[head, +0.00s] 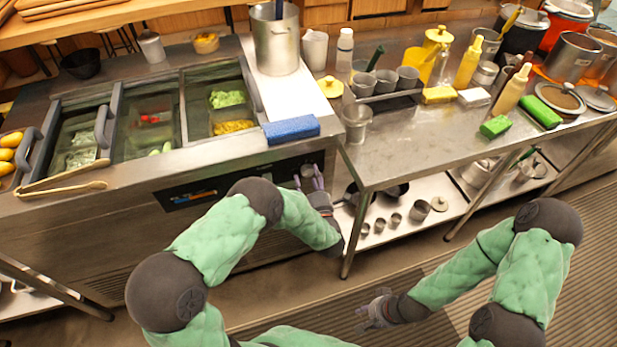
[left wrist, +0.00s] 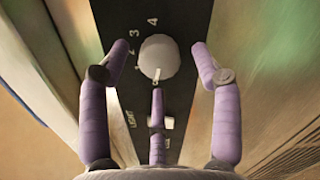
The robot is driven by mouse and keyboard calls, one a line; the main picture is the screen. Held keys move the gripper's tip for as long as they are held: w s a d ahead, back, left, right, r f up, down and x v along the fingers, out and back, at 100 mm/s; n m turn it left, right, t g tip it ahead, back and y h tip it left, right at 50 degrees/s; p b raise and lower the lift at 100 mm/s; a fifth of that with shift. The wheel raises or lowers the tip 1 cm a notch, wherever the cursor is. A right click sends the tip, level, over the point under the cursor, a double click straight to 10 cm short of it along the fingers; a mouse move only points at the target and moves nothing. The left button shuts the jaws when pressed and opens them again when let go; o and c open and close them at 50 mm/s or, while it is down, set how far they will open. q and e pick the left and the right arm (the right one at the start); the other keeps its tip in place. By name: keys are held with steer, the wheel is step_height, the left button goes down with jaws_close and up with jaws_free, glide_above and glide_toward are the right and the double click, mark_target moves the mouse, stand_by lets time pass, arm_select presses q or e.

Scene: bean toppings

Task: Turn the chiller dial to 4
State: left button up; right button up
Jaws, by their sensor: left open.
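The chiller dial (left wrist: 159,57) is a round pale knob on a dark panel (left wrist: 185,20) in the left wrist view. The printed 4 (left wrist: 152,21) and 3 (left wrist: 136,33) are beyond it. A small pale pointer shows on its near side. The dial also shows in the head view (head: 307,171), on the chiller front (head: 225,187). My left gripper (head: 316,184) is open there. In the left wrist view its purple fingers (left wrist: 159,62) stand around the dial, apart from it, with the third finger below it. My right gripper (head: 375,310) looks open and empty, low over the floor.
A blue sponge (head: 291,130) lies on the chiller edge above the dial. A steel table (head: 420,155) stands just right, with cups and bottles on top and small cups on its lower shelf (head: 400,205). Tongs (head: 62,187) lie on the chiller at left. The floor in front is open.

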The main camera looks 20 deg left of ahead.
arm_select(q)
steer(key=shift+x, duration=0.95)
steer(key=c, duration=1.1)
steer(key=shift+c, duration=0.2)
